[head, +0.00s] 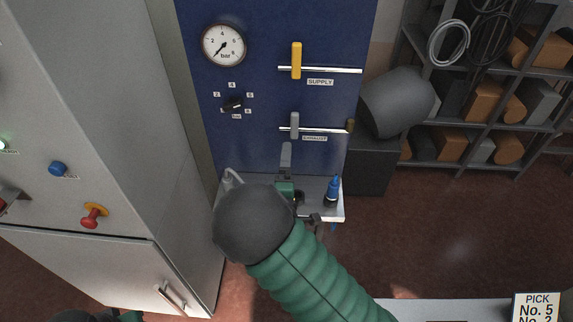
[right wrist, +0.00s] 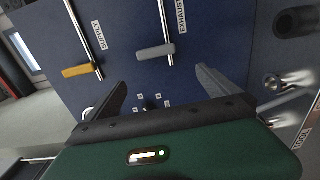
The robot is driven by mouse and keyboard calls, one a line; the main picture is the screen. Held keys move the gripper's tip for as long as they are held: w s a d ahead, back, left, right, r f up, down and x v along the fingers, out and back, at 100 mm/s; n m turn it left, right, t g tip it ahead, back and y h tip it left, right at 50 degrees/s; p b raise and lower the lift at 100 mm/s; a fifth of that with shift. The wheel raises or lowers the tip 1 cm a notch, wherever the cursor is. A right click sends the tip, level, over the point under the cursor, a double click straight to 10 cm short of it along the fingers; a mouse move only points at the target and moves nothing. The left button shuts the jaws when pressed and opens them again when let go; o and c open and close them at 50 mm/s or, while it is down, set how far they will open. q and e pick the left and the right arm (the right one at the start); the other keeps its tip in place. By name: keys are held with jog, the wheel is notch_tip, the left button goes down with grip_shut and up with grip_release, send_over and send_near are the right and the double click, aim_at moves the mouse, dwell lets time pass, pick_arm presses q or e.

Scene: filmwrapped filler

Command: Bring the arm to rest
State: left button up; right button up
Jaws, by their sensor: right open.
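My right arm (head: 318,268), in a green ribbed sleeve with a dark rounded joint, reaches in from the lower right of the head view. It ends in front of the blue panel (head: 262,150). My right gripper (right wrist: 163,88) is open and empty in the right wrist view, its two dark fingers apart and facing the panel. In the head view the arm hides most of it. A small dark and green part of my left arm (head: 80,316) shows at the bottom left edge; its gripper is out of view.
The panel carries a gauge (head: 223,45), a dial (head: 233,104), a yellow supply handle (head: 297,60) and a grey exhaust handle (head: 294,124). A blue bottle (head: 333,190) stands on a small shelf (head: 322,211) beside my right gripper. A grey cabinet (head: 110,140) stands left; open floor lies right.

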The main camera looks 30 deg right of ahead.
jog(key=shift+d, duration=0.2)
jog(key=s+a+f+m+g+y+b, duration=0.3)
jog(key=a+f+m+y, duration=0.1)
jog(key=f, duration=0.3)
jog(key=s+a+f+m+g+y+b, duration=0.2)
jog(key=s+a+f+m+g+y, duration=0.2)
jog(key=f, duration=0.3)
jog(key=s+a+m+g+y+b, duration=0.1)
jog(key=s+m+g, duration=0.3)
jog(key=s, duration=1)
jog(key=shift+f+g+b, duration=0.45)
jog(key=shift+g+b, duration=0.2)
jog(key=shift+g, duration=0.05)
jog(key=shift+s, duration=0.1)
